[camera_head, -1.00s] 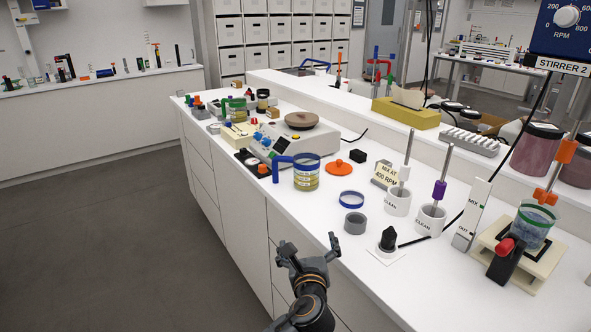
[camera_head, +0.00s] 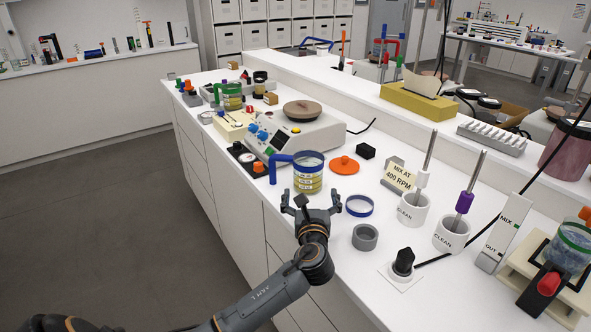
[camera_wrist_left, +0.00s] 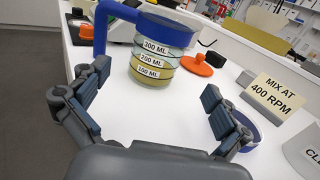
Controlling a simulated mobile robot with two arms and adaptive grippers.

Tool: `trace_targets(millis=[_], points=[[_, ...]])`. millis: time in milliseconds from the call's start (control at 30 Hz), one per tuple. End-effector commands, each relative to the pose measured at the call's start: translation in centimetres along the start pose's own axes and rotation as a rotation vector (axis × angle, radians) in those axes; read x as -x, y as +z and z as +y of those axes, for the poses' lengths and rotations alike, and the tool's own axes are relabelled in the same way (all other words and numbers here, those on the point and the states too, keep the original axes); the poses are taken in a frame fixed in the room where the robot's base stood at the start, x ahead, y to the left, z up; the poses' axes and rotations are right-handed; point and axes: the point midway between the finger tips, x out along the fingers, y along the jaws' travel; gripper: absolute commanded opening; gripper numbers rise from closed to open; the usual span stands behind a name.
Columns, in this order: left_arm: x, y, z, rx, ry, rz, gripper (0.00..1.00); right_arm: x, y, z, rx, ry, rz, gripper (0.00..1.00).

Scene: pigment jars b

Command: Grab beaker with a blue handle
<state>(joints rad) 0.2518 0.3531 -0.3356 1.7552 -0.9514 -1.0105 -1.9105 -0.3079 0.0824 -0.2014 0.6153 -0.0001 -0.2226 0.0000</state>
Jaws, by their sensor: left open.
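The beaker with a blue handle (camera_head: 308,174) stands upright on the white bench, with yellowish contents and a blue rim. Its blue handle (camera_head: 279,163) points left in the head view. In the left wrist view the beaker (camera_wrist_left: 157,50) stands ahead, with volume labels facing me and its handle (camera_wrist_left: 101,25) at upper left. My left gripper (camera_head: 311,203) is open and empty, just in front of the beaker and apart from it. In the left wrist view its spread fingers (camera_wrist_left: 155,95) frame white bench top below the beaker. My right gripper is not in view.
A blue ring (camera_head: 359,206) and a grey ring (camera_head: 365,237) lie right of my gripper.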

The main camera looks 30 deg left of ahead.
Motion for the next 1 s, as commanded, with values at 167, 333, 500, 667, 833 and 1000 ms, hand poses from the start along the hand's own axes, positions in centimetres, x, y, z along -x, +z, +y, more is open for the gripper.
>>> trace_targets(millis=[167, 333, 500, 667, 833, 1000], points=[[-3.1, 0.0, 0.0, -0.001, 0.002, 0.0, 1.0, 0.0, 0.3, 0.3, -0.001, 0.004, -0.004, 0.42], [-4.2, 0.0, 0.1, 0.001, 0.001, 0.001, 1.0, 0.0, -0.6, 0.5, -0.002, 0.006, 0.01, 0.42], [-6.3, 0.2, 0.2, 0.001, 0.002, 0.0, 1.0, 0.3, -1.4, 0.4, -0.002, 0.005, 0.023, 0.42], [-8.5, 0.2, 0.3, 0.001, 0.002, 0.0, 1.0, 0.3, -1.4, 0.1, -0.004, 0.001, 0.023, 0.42], [-9.2, 0.1, 0.2, 0.002, 0.0, 0.001, 1.0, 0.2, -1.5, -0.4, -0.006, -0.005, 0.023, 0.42], [-9.2, 0.1, 0.2, 0.002, 0.0, 0.001, 1.0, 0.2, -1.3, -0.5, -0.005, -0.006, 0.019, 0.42]])
